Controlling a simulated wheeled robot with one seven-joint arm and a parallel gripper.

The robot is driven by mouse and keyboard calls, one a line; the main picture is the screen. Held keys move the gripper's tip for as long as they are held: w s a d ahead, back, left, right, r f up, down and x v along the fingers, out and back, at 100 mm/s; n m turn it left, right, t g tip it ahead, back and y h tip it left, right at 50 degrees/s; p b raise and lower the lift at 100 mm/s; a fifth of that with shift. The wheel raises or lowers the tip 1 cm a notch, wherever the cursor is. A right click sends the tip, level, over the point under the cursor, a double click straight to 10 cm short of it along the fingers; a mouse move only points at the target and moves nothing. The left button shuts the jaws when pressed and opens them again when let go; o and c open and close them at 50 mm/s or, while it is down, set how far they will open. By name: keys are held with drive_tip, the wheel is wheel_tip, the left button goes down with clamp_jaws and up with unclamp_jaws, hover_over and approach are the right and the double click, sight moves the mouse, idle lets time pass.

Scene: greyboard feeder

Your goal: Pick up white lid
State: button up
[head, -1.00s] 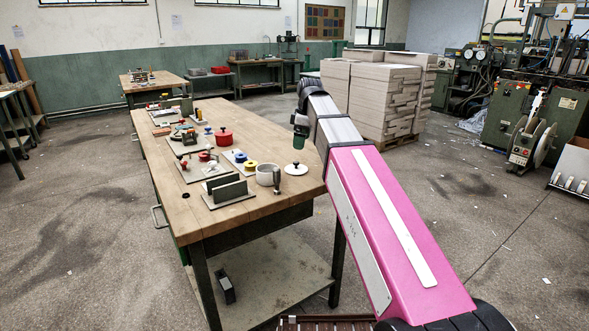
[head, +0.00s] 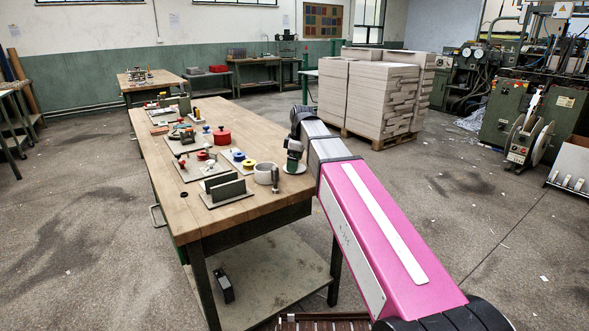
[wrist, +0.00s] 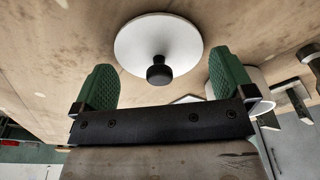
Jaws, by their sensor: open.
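The white lid (wrist: 140,35) is a round disc with a black knob, lying knob up on the wooden table (head: 238,203). In the wrist view it lies just beyond the fingertips, and the knob shows between the two green fingers. My gripper (wrist: 161,72) is open and empty. In the head view the gripper (head: 293,155) hangs over the lid (head: 297,170) near the table's right edge and hides part of it. I cannot tell the exact height of the fingers above the lid.
A light grey cup (head: 263,175) stands just left of the lid, with a dark-handled tool (head: 275,180) beside it. Stacked greyboard (head: 380,100) stands beyond the table.

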drive_tip(key=shift+f, duration=0.5)
drive_tip(key=shift+c, duration=0.3)
drive_tip(key=c, duration=0.5)
drive_tip(key=shift+r, duration=0.1)
